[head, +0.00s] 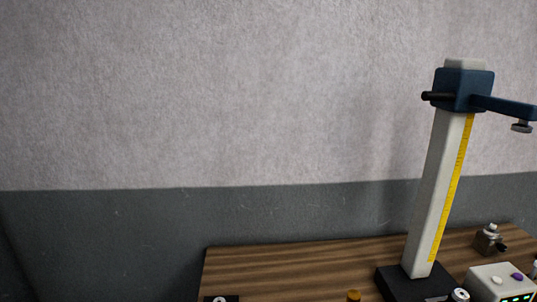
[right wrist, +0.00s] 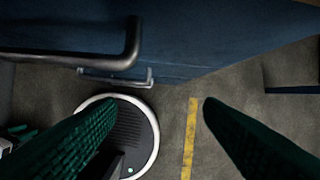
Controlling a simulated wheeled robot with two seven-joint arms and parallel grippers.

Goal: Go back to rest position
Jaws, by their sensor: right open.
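My right gripper (right wrist: 170,108) shows in the right wrist view as two dark green ribbed fingers. They are wide apart with nothing between them, over the grey floor. Neither gripper nor arm shows in the head view, and my left gripper is in neither view. The task names no object to handle.
A wooden bench (head: 290,262) bears a pale column with a yellow scale (head: 436,190) and a blue arm, and a white box (head: 497,284) with green lights. In the right wrist view, a blue cabinet (right wrist: 200,35) with dark handles stands beyond the fingers, and a yellow line (right wrist: 190,140) crosses the floor.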

